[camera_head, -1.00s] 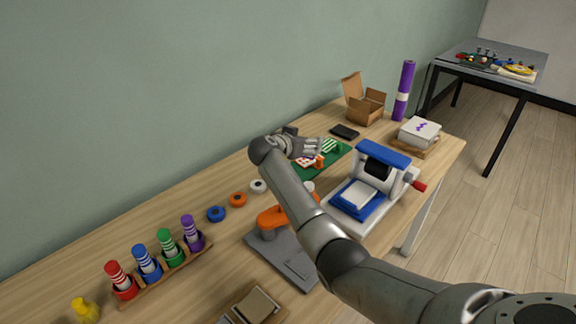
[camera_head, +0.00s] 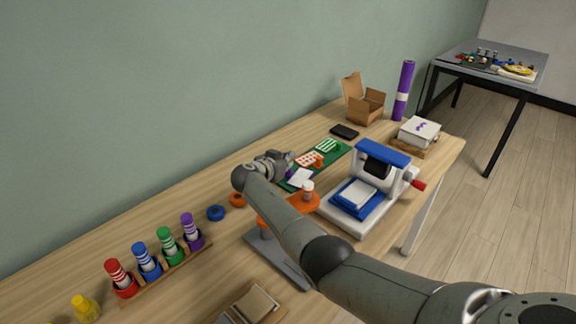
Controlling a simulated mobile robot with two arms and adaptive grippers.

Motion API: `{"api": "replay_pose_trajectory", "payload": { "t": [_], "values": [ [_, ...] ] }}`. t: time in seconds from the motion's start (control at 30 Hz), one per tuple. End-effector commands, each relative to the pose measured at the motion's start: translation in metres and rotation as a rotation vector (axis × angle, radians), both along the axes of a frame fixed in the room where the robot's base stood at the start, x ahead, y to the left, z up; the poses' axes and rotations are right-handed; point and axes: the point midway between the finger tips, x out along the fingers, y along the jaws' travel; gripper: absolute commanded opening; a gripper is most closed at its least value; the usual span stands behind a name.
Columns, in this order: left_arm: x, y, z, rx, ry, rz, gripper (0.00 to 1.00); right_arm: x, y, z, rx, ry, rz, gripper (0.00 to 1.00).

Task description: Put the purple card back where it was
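My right gripper (camera_head: 287,163) is over the left part of the green mat (camera_head: 340,154), its fingers mostly hidden by the wrist. A pale card (camera_head: 301,178) lies just below it, with a small purple patch (camera_head: 289,173) beside the fingers; I cannot tell whether the gripper touches it. A red-patterned card (camera_head: 307,159) and a green-striped card (camera_head: 328,146) lie further along the mat. A white card with purple marks (camera_head: 421,127) tops a stack at the right. My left gripper is not in view.
An orange-armed press (camera_head: 303,203) stands under my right arm. A blue and white machine (camera_head: 383,153) is right of it.

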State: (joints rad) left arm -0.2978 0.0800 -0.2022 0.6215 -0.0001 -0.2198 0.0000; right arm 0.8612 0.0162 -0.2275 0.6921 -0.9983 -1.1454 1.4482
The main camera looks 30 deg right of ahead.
Motion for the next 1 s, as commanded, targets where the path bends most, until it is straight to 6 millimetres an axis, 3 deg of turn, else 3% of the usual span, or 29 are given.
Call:
{"api": "replay_pose_trajectory", "payload": {
  "t": [0.03,0.73,1.0],
  "values": [
    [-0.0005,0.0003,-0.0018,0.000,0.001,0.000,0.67,-0.0087,0.0023,-0.0243,0.022,0.038,-0.006,0.10],
    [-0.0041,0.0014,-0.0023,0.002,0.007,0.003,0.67,-0.0073,0.0052,-0.0241,0.022,0.036,0.001,1.00],
    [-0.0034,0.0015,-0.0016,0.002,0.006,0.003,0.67,-0.0062,0.0023,-0.0185,0.017,0.028,-0.001,1.00]
  ]
}}
